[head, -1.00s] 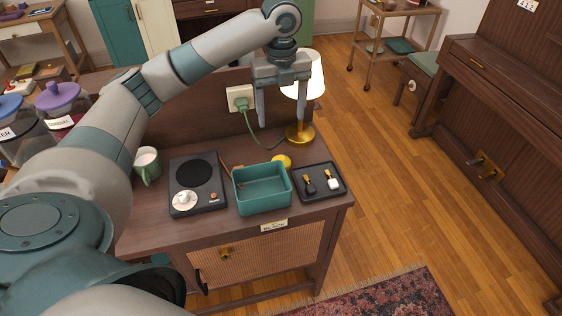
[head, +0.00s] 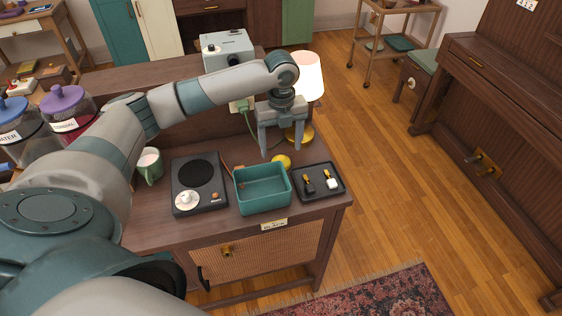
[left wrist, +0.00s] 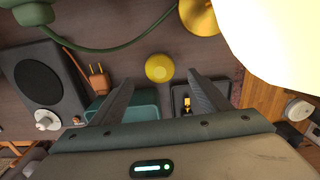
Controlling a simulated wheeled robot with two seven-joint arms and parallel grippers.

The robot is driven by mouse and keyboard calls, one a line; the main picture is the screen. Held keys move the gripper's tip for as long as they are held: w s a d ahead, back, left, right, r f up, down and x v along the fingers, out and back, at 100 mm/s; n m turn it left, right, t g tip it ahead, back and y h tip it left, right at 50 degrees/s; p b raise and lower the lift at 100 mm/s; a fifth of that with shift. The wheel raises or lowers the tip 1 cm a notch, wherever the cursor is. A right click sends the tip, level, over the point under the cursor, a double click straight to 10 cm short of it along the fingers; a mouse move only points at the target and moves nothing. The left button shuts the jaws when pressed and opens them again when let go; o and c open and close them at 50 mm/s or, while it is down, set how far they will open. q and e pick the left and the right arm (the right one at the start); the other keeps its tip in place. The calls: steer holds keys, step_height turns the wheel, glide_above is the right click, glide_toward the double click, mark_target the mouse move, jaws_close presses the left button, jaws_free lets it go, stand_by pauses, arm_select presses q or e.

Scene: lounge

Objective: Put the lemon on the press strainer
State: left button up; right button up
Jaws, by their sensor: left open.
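The yellow lemon (head: 283,161) lies on the cabinet top behind the teal bin, near the lamp base. In the left wrist view the lemon (left wrist: 159,68) shows just beyond the gap between my fingertips. My left gripper (head: 281,155) is open and empty, pointing down above and close to the lemon; its fingers also show in the left wrist view (left wrist: 160,78). I cannot make out a press strainer in these frames. My right gripper is not in view.
On the cabinet are a teal bin (head: 263,205), a black tray (head: 335,192) with two small items, a dark hotplate (head: 184,209), a green mug (head: 150,170) and a lit lamp (head: 309,76) with a gold base. A green cord (left wrist: 120,44) runs behind the lemon.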

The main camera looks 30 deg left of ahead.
mark_target(281, 156)
arm_select(q)
steer(key=shift+f, duration=0.1)
steer(key=shift+f+p, duration=0.25)
steer(key=shift+p, duration=0.05)
step_height(281, 156, down, 3)
steer(key=shift+f+p, duration=0.1)
steer(key=shift+p, duration=0.6)
steer(key=shift+f, duration=0.65)
steer(key=shift+c, duration=0.7)
steer(key=c, duration=1.1)
steer(key=shift+r, duration=0.1)
